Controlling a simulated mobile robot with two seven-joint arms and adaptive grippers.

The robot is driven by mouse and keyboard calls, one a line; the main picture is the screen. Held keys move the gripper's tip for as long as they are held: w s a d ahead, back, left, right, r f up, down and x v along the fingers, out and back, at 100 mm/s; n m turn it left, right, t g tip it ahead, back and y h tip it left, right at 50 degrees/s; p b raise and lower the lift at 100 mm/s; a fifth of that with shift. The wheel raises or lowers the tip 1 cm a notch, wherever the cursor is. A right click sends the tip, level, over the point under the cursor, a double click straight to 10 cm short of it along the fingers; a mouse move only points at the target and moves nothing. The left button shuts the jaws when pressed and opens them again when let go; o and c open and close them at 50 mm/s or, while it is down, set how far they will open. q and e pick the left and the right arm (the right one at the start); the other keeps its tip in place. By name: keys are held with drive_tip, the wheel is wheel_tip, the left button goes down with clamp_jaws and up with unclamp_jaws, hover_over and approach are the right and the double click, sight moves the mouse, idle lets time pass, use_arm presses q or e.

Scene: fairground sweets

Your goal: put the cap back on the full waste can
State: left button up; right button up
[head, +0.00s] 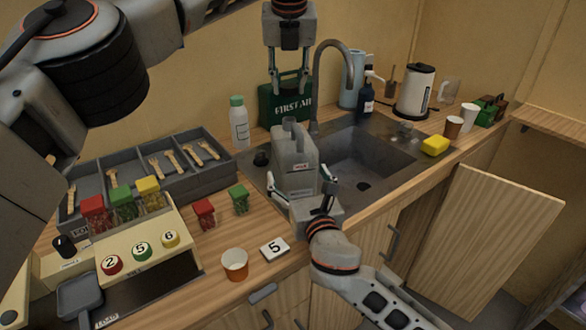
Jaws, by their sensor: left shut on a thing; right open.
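The waste can (294,160) is a grey, boxy can with a raised neck and handle at its top and a small label. It stands upright at the sink's left edge. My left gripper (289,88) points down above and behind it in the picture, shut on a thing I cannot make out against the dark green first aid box. I cannot tell whether that thing is the cap. My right gripper (302,191) is open, its fingers at either side of the can's lower part. I cannot tell whether they touch it.
The first aid box (271,108), a green-capped bottle (239,124) and the tap (317,85) stand close by. The sink (365,160) is right.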

drive_tip(key=shift+x, duration=1.9)
drive_tip(key=c, duration=1.7)
use_arm(q)
drive_tip(key=shift+f, duration=2.4)
use_arm(e)
drive_tip(key=shift+o, duration=0.2)
